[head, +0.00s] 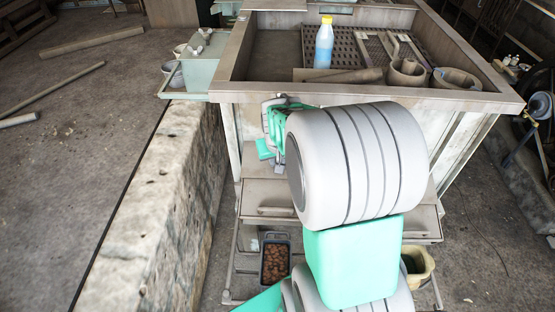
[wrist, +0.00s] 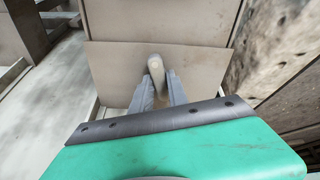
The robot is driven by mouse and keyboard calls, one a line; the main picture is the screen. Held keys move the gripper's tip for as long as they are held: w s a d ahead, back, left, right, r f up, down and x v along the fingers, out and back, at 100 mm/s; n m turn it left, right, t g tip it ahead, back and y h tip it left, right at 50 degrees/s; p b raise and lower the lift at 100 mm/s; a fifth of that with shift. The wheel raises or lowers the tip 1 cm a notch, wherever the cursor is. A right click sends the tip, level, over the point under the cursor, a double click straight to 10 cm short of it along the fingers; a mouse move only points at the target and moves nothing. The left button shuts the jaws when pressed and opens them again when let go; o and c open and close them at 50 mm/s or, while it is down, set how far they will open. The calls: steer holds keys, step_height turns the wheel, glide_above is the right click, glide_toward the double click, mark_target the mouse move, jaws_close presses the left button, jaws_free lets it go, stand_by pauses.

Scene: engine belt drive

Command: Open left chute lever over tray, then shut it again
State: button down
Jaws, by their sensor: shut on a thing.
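In the wrist view, my gripper (wrist: 159,94) has its two grey fingers closed on a pale, rounded lever (wrist: 156,66). The lever stands out in front of a flat tan panel (wrist: 115,60). In the head view, the green and grey hand end of my arm is just below the bench's front left edge; the fingertips and the held lever are hidden there. A dark tray (head: 289,262) holding brown lumps sits low under the left part of the bench. The left chute front (head: 262,190) shows above it, partly covered by my arm.
The bench top (head: 240,75) carries a blue bottle (head: 324,45), a roll and round parts. A stone wall (head: 150,195) runs close along the left. A yellowish container (head: 418,268) stands low at the right, partly behind my arm. Open floor lies further left.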

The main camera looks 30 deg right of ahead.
steer(key=n+b, duration=0.1)
steer(key=n, duration=0.3)
steer(key=n+y, duration=0.1)
steer(key=n, duration=0.3)
steer(key=shift+b, duration=0.4)
steer(key=n+b, duration=0.1)
steer(key=n, duration=0.2)
steer(key=shift+n, duration=0.3)
steer(key=shift+n+y+b, duration=0.3)
steer(key=shift+n+b, duration=0.05)
steer(key=shift+n, duration=1.15)
steer(key=c, duration=1.3)
jaws_free()
steer(key=shift+r, duration=0.15)
